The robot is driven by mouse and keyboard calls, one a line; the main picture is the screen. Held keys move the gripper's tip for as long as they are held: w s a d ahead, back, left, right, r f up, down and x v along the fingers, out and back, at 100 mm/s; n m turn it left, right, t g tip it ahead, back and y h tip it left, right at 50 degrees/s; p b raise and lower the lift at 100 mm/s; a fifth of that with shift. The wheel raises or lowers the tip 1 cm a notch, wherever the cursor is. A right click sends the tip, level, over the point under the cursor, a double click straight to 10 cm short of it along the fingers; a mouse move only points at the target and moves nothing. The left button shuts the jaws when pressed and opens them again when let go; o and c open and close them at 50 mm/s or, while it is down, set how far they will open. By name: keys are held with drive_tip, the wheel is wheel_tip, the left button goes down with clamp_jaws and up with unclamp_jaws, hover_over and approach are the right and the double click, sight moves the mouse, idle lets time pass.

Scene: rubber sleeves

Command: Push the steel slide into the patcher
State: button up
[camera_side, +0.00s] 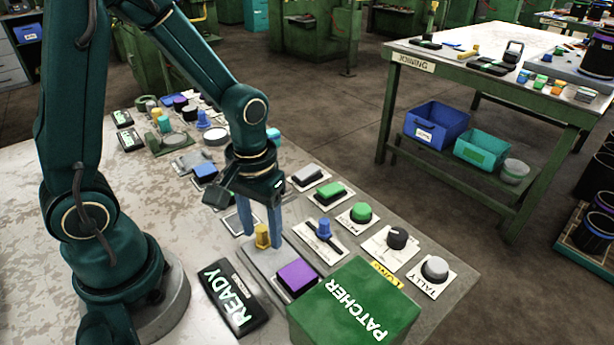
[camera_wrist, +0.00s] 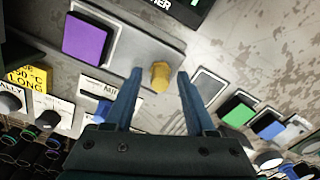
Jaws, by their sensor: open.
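The steel slide (camera_side: 262,258) is a flat grey plate with a yellow knob (camera_side: 262,236) standing up near one end. It lies between the black READY box and the purple square. The plate (camera_wrist: 145,48) and knob (camera_wrist: 160,77) also show in the wrist view. The patcher (camera_side: 355,310) is a green box at the bottom, at the slide's near end. My gripper (camera_side: 262,240) points down with its blue fingers open, one on each side of the knob. In the wrist view my gripper (camera_wrist: 159,80) shows gaps between both fingers and the knob.
A purple square (camera_side: 297,275) lies beside the slide. A black READY box (camera_side: 235,300) stands on its other side. A panel with a blue switch (camera_side: 324,226), a green button (camera_side: 361,212) and a dark knob (camera_side: 397,238) lies to the right. The worktop left of READY is mostly clear.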

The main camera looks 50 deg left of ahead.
clamp_jaws()
idle(1.4)
